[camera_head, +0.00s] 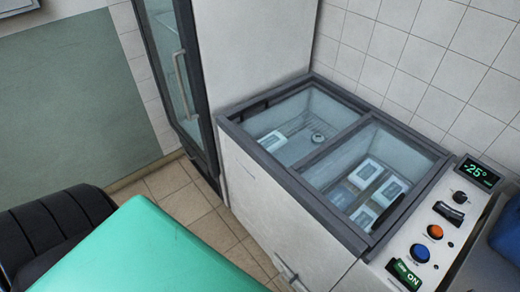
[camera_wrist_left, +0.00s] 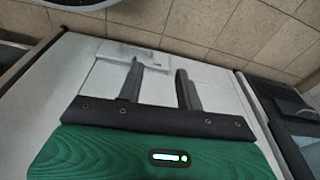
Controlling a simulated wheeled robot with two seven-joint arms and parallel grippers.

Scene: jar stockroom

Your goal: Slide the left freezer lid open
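The chest freezer (camera_head: 288,203) stands right of centre in the head view, with two glass lids in a dark frame. The left freezer lid (camera_head: 300,112) covers the far-left half and looks shut; a dark handle (camera_head: 262,106) lies near its left edge. The right lid (camera_head: 372,165) covers the near half, with a dark handle (camera_head: 388,213). My left gripper (camera_wrist_left: 157,68) is open and empty in the left wrist view, over a white panel with a metal bracket; the freezer's dark rim (camera_wrist_left: 283,130) is at the right. Neither gripper shows in the head view.
A control panel (camera_head: 430,232) with knobs and a -25° display adjoins the freezer at the right. A tall glass-door cabinet (camera_head: 178,75) stands at the left. White boxes (camera_head: 365,172) lie under the glass.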

